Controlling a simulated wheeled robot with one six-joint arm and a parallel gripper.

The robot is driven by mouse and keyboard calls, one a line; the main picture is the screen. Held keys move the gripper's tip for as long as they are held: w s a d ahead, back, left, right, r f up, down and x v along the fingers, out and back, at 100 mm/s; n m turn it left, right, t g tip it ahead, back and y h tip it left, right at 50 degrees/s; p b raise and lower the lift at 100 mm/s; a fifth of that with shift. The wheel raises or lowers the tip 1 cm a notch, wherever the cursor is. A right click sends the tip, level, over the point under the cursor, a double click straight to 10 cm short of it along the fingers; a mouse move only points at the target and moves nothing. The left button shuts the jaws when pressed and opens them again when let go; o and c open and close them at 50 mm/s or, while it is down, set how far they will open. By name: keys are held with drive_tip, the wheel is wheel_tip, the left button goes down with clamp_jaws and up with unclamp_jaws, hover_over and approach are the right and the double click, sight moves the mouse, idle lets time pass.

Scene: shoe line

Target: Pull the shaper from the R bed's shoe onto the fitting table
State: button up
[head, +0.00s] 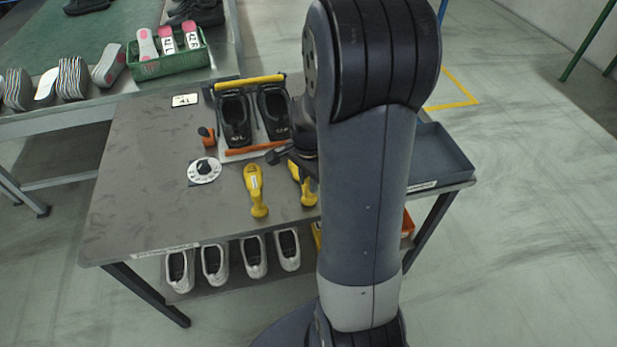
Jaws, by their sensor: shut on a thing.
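Two black shoe-shaped forms stand side by side in the fitting rack: the left one (234,118) and the right one (273,108), whose small label seems to end in R. No shaper shows in the openings I can see. One yellow shaper (256,190) lies on the grey fitting table (140,165). A second yellow shaper (306,190) is just to its right, partly hidden by my arm. My gripper (285,157) is in front of the rack, at the upper end of this second shaper, and appears shut on it. Whether that shaper touches the table is unclear.
A white dial (204,171) and an orange-handled tool (207,137) stand left of the rack. A dark tray (440,155) is at the table's right end. A green crate (150,70) sits on the bench behind. White shoes (214,264) stand on the lower shelf. The table's left part is clear.

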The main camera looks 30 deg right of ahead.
drive_tip(key=o, duration=0.9)
drive_tip(key=shift+r+p, duration=3.7)
drive_tip(key=shift+r, duration=0.8)
wheel_tip(320, 180, down, 9)
drive_tip(key=b, duration=0.7)
drive_tip(key=shift+r, duration=0.1)
drive_tip(key=shift+r, duration=0.1)
